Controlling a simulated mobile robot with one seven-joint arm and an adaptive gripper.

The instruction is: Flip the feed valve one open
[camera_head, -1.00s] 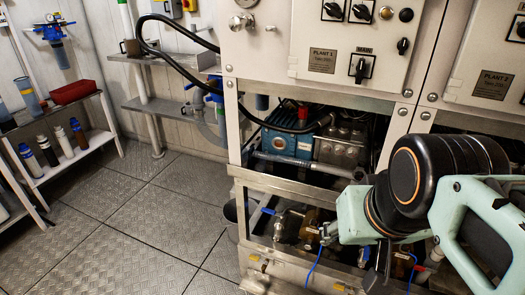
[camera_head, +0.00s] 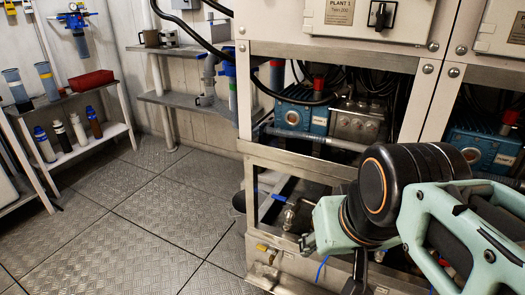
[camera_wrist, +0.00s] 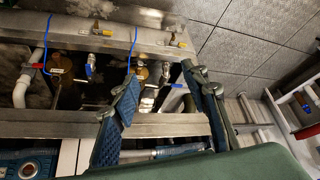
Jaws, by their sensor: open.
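A blue-handled valve (camera_head: 282,197) with a metal body sits inside the lower frame of the plant 1 cabinet, left of my gripper (camera_head: 309,243) in the head view. In the wrist view, what looks like the same blue handle (camera_wrist: 178,85) lies beside the right finger. A second blue-handled valve (camera_wrist: 89,70) is left of the fingers. I cannot tell from any label which is feed valve one. My gripper (camera_wrist: 160,80) is open, its two blue-padded fingers apart and holding nothing. Contact with a handle is not visible.
Yellow-handled valves (camera_wrist: 177,40) sit on the lower metal rail. A horizontal frame bar (camera_head: 295,165) crosses above the valve bay, with a blue pump (camera_head: 300,118) behind. A bucket (camera_head: 239,202) stands left of the frame. The floor (camera_head: 130,215) at left is clear.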

